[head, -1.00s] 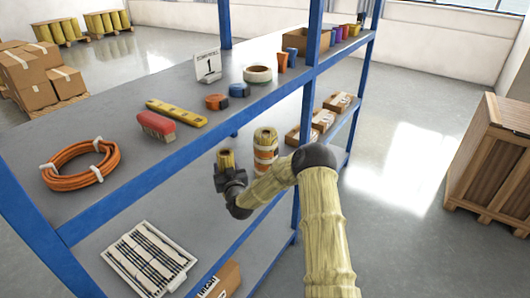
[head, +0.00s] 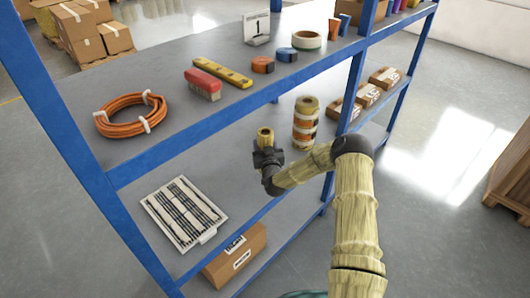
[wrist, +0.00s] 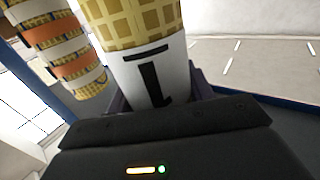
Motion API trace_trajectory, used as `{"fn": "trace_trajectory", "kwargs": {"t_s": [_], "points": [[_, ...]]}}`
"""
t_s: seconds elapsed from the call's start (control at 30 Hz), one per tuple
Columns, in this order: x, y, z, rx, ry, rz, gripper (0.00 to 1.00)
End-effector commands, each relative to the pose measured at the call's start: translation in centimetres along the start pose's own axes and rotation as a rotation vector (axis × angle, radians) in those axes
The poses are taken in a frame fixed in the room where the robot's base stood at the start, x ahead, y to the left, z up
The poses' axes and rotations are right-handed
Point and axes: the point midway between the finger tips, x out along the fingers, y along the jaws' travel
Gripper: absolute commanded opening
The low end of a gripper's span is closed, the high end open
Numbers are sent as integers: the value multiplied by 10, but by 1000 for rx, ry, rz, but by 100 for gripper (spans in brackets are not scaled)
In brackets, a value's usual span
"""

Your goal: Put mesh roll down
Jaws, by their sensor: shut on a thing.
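My gripper (head: 267,157) is shut on a yellow mesh roll (head: 265,136), which stands roughly upright out of the jaws over the middle shelf (head: 236,172). In the wrist view the held roll (wrist: 140,25) shows a yellow grid pattern above a white band with a black mark; its lower end is hidden behind the gripper body. A taller mesh roll with orange and white bands (head: 305,124) stands on the same shelf just right of and behind the held one, and also shows in the wrist view (wrist: 66,45). I cannot tell whether the held roll touches the shelf.
A white tray with dark strips (head: 186,213) lies on the shelf to the left. Small cartons (head: 366,96) sit to the right. The upper shelf (head: 150,75) carries an orange hose coil (head: 130,114) and tools. A blue post (head: 352,90) stands right of the rolls.

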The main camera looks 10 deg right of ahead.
Motion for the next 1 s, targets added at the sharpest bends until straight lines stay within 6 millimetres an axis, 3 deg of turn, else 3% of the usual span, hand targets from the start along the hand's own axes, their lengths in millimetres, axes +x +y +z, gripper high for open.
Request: {"fn": "trace_trajectory", "kwargs": {"t_s": [0.23, 0.63, 0.67, 0.73, 0.77, 1.0], "points": [[0, 1, 33, 2, -1, 3, 24], [0, 0, 40, 0, 0, 1, 24], [0, 0, 40, 0, -1, 1, 56], [0, 0, 40, 0, -1, 1, 69], [0, 0, 39, 0, -1, 1, 74], [0, 0, 39, 0, -1, 1, 74]]}}
